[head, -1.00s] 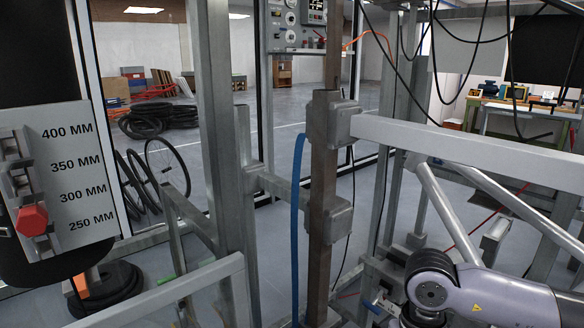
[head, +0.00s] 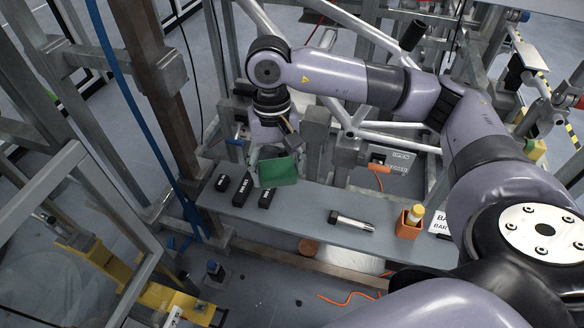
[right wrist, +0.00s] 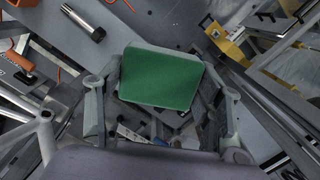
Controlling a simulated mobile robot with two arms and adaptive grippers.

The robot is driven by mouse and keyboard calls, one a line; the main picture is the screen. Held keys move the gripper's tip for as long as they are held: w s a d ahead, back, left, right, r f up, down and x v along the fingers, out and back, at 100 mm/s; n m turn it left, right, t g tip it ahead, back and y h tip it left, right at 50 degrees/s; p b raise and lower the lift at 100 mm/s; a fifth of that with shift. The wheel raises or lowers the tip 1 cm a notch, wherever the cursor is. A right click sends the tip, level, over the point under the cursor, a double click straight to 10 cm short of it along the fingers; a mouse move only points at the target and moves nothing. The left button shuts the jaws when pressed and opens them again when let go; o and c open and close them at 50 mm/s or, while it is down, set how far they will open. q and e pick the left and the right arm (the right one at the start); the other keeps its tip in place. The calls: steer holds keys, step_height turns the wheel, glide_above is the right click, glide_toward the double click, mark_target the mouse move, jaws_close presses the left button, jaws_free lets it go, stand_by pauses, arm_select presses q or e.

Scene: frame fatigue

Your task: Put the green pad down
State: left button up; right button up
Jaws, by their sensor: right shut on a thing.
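The green pad (head: 278,171) is a flat square piece held in my right gripper (head: 272,160), above the left part of a grey shelf (head: 310,205). In the right wrist view the pad (right wrist: 161,78) shows its broad green face between the two fingers of my right gripper (right wrist: 162,100), which are shut on it. In the head view the pad appears above the shelf's back edge; whether it touches the shelf I cannot tell. My left gripper is not in view.
Several black blocks (head: 243,189) lie on the shelf's left end. A metal cylinder (head: 350,221) lies mid-shelf, and an orange holder (head: 409,222) stands to its right. Bare shelf lies between the blocks and the cylinder. White frame tubes (head: 360,120) stand behind.

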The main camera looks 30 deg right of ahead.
steer(key=w+d+f+m+b, duration=0.4)
steer(key=w+f, duration=0.1)
steer(key=f, duration=0.1)
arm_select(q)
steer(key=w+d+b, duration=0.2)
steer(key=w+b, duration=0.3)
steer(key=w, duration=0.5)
arm_select(e)
steer(key=m+t, duration=0.1)
steer(key=m, duration=0.5)
glide_above(296, 205)
step_height(296, 205, down, 4)
steer(key=shift+y, duration=0.4)
steer(key=f, duration=0.7)
steer(key=f+b, duration=0.1)
steer(key=f, duration=0.7)
steer(key=shift+w+d, duration=0.15)
steer(key=shift+d, duration=0.05)
steer(key=shift+f+b, duration=0.35)
steer(key=shift+f, duration=2.25)
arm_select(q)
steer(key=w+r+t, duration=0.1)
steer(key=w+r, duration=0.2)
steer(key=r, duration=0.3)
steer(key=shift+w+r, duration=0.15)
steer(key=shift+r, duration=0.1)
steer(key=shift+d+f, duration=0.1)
